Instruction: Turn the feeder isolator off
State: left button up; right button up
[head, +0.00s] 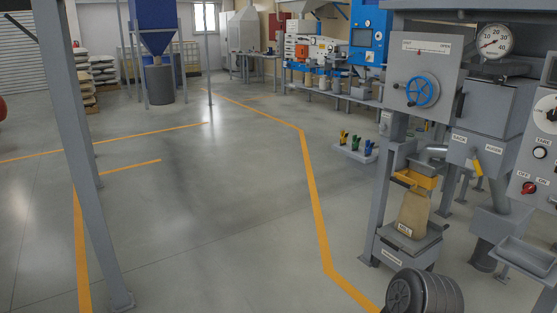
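A grey control panel (518,192) stands at the right edge of the head view, partly cut off by the frame. On it is a small red rotary knob (529,188) on a dark mount, with small labels above it that look like OFF and ON. It may be the feeder isolator, but I see no readable name for it. Its pointer is too small for me to tell its setting. Neither of my grippers is in view.
A blue handwheel (422,91) and a dial gauge (495,41) sit left of the panel. A sack (413,214) stands below on a platform. The floor (210,240) at centre-left is clear, beside a grey post (84,165).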

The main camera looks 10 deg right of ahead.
aim_at(527, 188)
jog(key=i+j+z, duration=0.1)
jog(key=i, duration=0.35)
jog(key=i+j+z, duration=0.15)
jog(key=i+j, duration=0.15)
jog(key=i+j+z, duration=0.15)
jog(key=z, duration=0.25)
jog(key=i+j+z, duration=0.25)
jog(key=z, duration=0.15)
jog(key=i+j+z, duration=0.4)
jog(key=j+z, duration=0.4)
jog(key=i+j+z, duration=0.15)
jog(key=j+z, duration=0.25)
jog(key=i+j+z, duration=0.1)
jog(key=j+z, duration=0.4)
jog(key=j, duration=0.25)
jog(key=j+z, duration=0.5)
jog(key=j, duration=0.25)
jog(key=i+l+z, duration=0.1)
jog(key=i+l, duration=1.15)
jog(key=i+l+z, duration=0.15)
jog(key=i+l, duration=0.45)
jog(key=i, duration=0.2)
